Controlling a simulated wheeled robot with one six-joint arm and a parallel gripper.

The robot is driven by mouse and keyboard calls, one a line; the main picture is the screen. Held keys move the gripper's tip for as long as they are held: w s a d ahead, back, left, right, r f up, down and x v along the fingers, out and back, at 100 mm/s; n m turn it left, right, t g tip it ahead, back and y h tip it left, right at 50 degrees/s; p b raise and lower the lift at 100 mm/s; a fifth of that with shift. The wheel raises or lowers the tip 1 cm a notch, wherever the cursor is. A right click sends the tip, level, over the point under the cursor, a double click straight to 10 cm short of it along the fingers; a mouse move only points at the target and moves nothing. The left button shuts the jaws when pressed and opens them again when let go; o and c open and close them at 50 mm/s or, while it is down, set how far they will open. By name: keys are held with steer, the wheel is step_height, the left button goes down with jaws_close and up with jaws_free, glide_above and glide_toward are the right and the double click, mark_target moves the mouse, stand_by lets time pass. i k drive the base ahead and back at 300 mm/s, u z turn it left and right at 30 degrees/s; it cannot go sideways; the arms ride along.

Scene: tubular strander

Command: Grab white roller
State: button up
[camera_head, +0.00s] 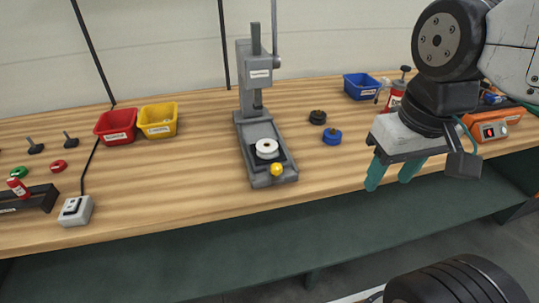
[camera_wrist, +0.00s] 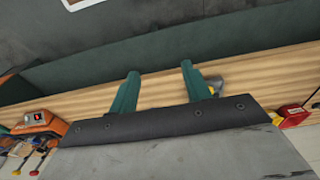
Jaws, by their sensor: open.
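The white roller (camera_head: 267,147) is a short ring-like disc lying flat on the base of the grey press (camera_head: 251,80), under its ram, in the head view. My gripper (camera_head: 391,176) has two teal fingers, apart and empty. It hangs near the front edge of the bench, well to the right of the roller. In the wrist view, the fingers of my gripper (camera_wrist: 160,70) are spread over the wooden bench edge. The white roller cannot be made out in the wrist view.
Blue (camera_head: 332,137) and black (camera_head: 317,117) rollers lie right of the press. Red (camera_head: 116,125) and yellow (camera_head: 158,120) bins stand left, a blue bin (camera_head: 360,86) behind. The bench front between press and gripper is clear.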

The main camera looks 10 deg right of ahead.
mark_target(264, 153)
steer(key=u, duration=0.45)
steer(key=k, duration=1)
steer(key=z, duration=0.8)
steer(key=i, duration=1.15)
steer(key=z, duration=0.1)
